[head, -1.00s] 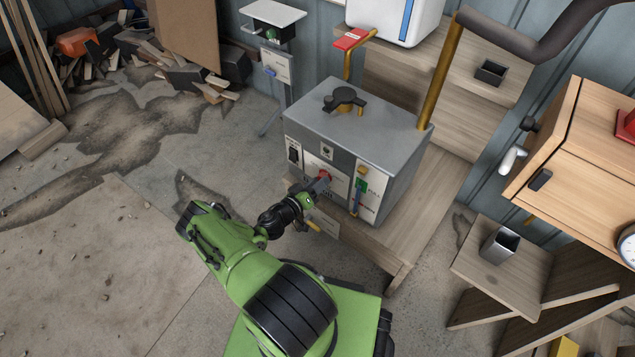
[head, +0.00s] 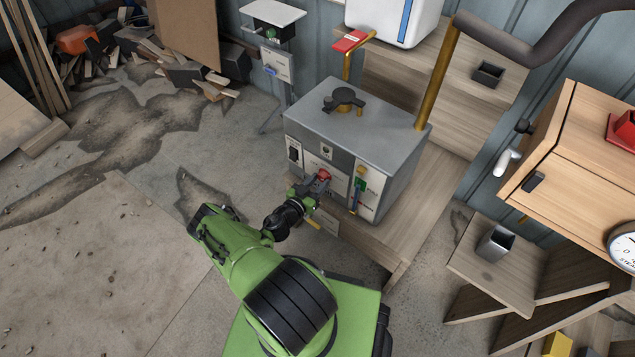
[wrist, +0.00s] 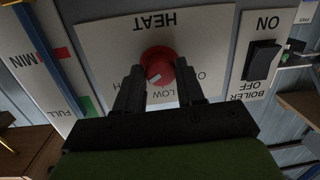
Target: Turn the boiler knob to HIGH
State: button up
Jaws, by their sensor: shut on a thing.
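The boiler (head: 352,140) is a grey metal box on a wooden bench. Its red heat knob (head: 325,174) is on the front panel. In the wrist view the knob (wrist: 158,60) sits on the plate marked HEAT (wrist: 112,42), which appears upside down. A small pale mark shows on the knob's face, toward its lower left. The word LOW is readable below the knob; other lettering is partly hidden by the fingers. My gripper (wrist: 159,78) is shut on the knob, one black finger on each side. It also shows in the head view (head: 317,183).
A black ON/OFF boiler switch (wrist: 262,60) is beside the heat plate. On the other side is a level gauge with a blue tube (head: 355,195). A brass pipe (head: 440,75) rises from the boiler's back right. Floor to the left is open.

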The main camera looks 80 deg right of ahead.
jog(key=shift+f, duration=0.1)
dwell(0.3)
jog(key=o, duration=1)
jog(key=shift+o, duration=0.2)
jog(key=p+v, duration=0.3)
jog(key=v, duration=1.2)
jog(key=shift+a+p, duration=0.4)
jog(key=shift+w, duration=0.15)
